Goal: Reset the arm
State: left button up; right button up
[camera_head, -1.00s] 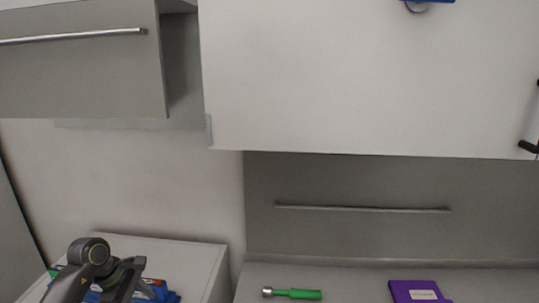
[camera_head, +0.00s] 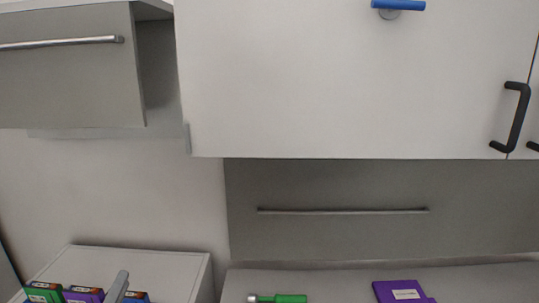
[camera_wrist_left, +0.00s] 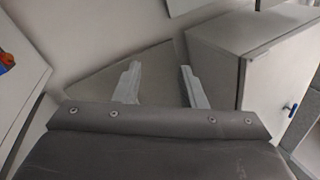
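My left gripper (camera_wrist_left: 160,72) shows in the left wrist view with its two pale grey fingers spread well apart and nothing between them. In the head view only a slim grey piece of my left arm or gripper (camera_head: 117,287) shows at the bottom left, in front of the coloured boxes. Its fingertips cannot be made out there. My right gripper is in neither view.
Several coloured boxes (camera_head: 45,292) stand on the white cabinet (camera_head: 140,262) at lower left. A green-handled tool (camera_head: 290,299) and a purple box (camera_head: 402,291) lie on the counter. An open drawer (camera_head: 65,75) juts out at upper left. A blue-handled door (camera_head: 340,80) hangs above.

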pick_arm(q)
jog(key=s+a+f+n+g+y, duration=0.75)
jog(key=s+f+n+y, duration=0.35)
jog(key=n, duration=0.6)
jog(key=s+d+f+n+g+h, duration=0.4)
jog(key=s+f+g, duration=0.15)
jog(key=s, duration=0.35)
jog(key=s+d+f+n+g+h, duration=0.35)
jog(key=s+f+g, duration=0.2)
jog(key=s, duration=0.25)
notch_tip(320, 180, down, 32)
jog(key=a+b, duration=0.2)
jog(key=b, duration=0.6)
jog(key=s+d+f+g+b, duration=0.1)
jog(key=s+f+b, duration=0.2)
jog(key=s+f, duration=0.4)
jog(key=s+f+g+b, duration=0.1)
jog(key=s+f+b, duration=0.2)
jog(key=s+f, duration=0.5)
notch_tip(320, 180, down, 8)
jog(key=shift+d, duration=0.4)
